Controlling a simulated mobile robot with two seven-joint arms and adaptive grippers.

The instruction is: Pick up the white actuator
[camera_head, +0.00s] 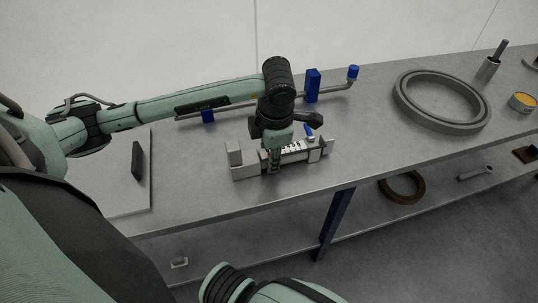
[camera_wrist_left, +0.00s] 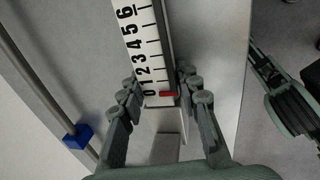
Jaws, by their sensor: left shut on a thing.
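The white actuator (camera_head: 293,153) lies along the bench in the middle of the head view, between light grey blocks. In the left wrist view the white actuator (camera_wrist_left: 147,50) shows a black numbered scale and a red mark near the zero. My left gripper (camera_head: 274,170) points down over it, with its fingers on both sides of the body. In the wrist view the left gripper (camera_wrist_left: 163,98) is shut on the actuator near the zero end. The gripper hides part of the actuator in the head view. My right gripper is out of view.
A grey pipe with blue clamps (camera_head: 313,86) lies behind the actuator. A large grey ring (camera_head: 403,100) and a yellow-topped can (camera_head: 522,102) are on the right. A flat plate (camera_head: 118,190) is on the left. A brown ring (camera_head: 402,196) is on the lower shelf.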

